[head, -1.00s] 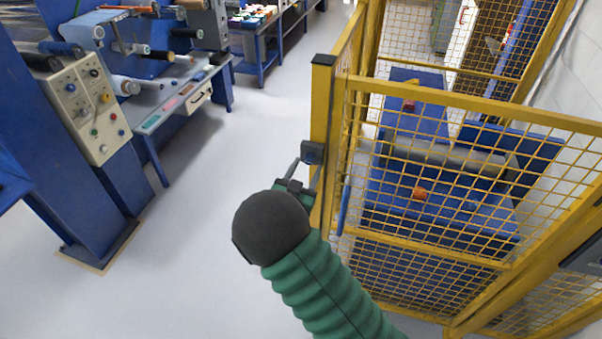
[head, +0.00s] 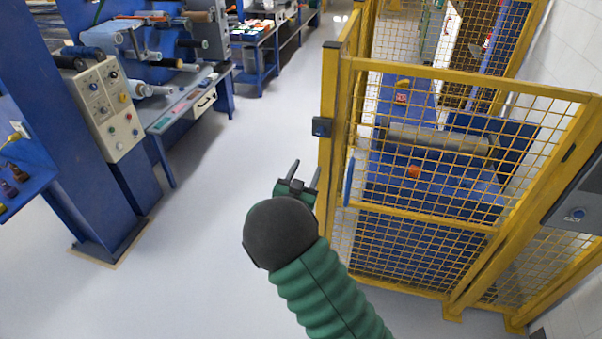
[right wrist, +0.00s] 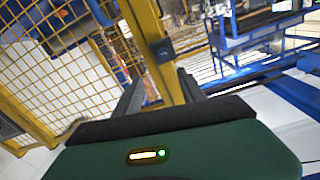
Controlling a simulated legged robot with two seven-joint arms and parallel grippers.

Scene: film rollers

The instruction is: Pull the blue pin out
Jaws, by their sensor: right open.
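A small dark blue block (head: 322,127) sits on the yellow corner post (head: 328,90) of the mesh cage; the block also shows in the right wrist view (right wrist: 163,50). I cannot make out a separate pin on it. A blue upright bar (head: 349,182) shows beside the cage mesh, lower and to the right of the block. My right gripper (head: 305,173) is open and empty, below and left of the block and apart from it. In the right wrist view its fingers (right wrist: 159,78) point towards the post and block. My left gripper is not in view.
The yellow mesh cage (head: 450,80) encloses blue machinery with a grey roller (head: 440,139) on the right. A blue machine with a control panel (head: 108,108) stands at the left. The pale floor (head: 215,210) between them is clear.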

